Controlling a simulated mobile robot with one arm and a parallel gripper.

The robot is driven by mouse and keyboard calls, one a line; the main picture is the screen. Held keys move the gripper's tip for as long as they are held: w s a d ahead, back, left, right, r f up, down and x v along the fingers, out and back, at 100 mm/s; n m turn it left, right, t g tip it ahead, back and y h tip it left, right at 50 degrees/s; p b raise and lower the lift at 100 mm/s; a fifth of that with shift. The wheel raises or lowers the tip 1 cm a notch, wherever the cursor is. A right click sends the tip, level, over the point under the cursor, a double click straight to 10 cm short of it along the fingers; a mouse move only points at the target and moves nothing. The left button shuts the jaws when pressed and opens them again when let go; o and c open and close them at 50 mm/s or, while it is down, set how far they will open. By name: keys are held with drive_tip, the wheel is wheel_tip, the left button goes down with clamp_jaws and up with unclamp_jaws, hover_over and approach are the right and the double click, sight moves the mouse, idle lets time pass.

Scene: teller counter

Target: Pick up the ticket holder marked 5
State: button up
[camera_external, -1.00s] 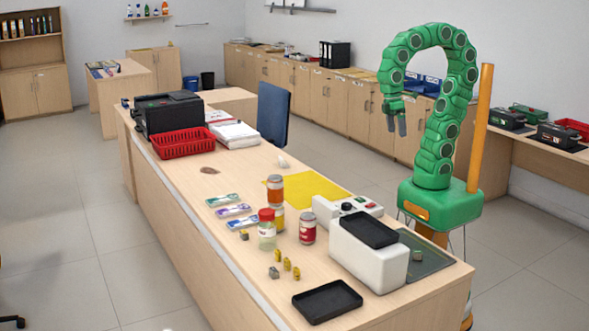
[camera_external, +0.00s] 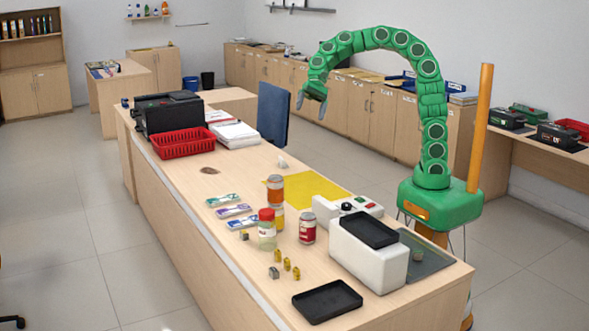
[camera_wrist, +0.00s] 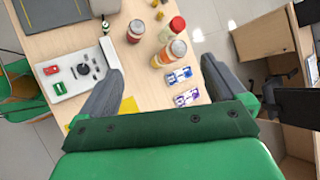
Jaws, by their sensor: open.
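Three flat holders lie in a row on the counter's left side: a green one (camera_external: 222,200), a purple one (camera_external: 233,210) and a blue one (camera_external: 241,222). I cannot read a 5 on any of them, so I cannot tell which is the marked one. In the wrist view the blue holder (camera_wrist: 180,75) and the purple holder (camera_wrist: 187,97) show beyond my fingers; the green one is not visible there. My gripper (camera_external: 312,102) is open and empty, high above the far side of the counter. Its two fingers (camera_wrist: 158,70) are spread apart in the wrist view.
Stacked cans (camera_external: 275,190), a red-lidded jar (camera_external: 267,235) and a red-labelled can (camera_external: 307,229) stand right of the holders. A yellow mat (camera_external: 315,188), a white machine (camera_external: 368,258) and a black tray (camera_external: 327,301) lie further right. The counter left of the holders is mostly clear.

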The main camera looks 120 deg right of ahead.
drive_tip(key=s+d+f+m+t+h, duration=0.1)
drive_tip(key=s+d+m+t+h, duration=0.3)
drive_tip(key=d, duration=1)
drive_tip(key=d+f+m+t+y, duration=0.1)
drive_tip(key=d+m, duration=0.5)
drive_tip(key=d, duration=0.8)
drive_tip(key=s+d+f+m+t+h, duration=0.1)
drive_tip(key=s+d+m+h, duration=0.15)
drive_tip(key=s+d, duration=0.45)
drive_tip(key=s+d+f+m+h, duration=0.2)
drive_tip(key=s+d+m, duration=0.25)
drive_tip(key=d, duration=0.35)
drive_tip(key=s+d+f+m+t+h, duration=0.1)
drive_tip(key=s+d+m+h, duration=0.15)
drive_tip(key=s+d, duration=0.45)
approach(280, 167)
drive_tip(key=shift+y, duration=0.4)
drive_tip(key=r, duration=0.1)
drive_tip(key=w+r, duration=0.1)
drive_tip(key=d+r, duration=0.1)
drive_tip(key=shift+w+r, duration=0.35)
drive_tip(key=shift+w, duration=0.05)
drive_tip(key=shift+f, duration=0.6)
drive_tip(key=shift+w+f, duration=0.15)
drive_tip(key=shift+w, duration=0.05)
drive_tip(key=shift+x, duration=3.75)
drive_tip(key=shift+s+d, duration=0.1)
drive_tip(key=shift+d, duration=0.05)
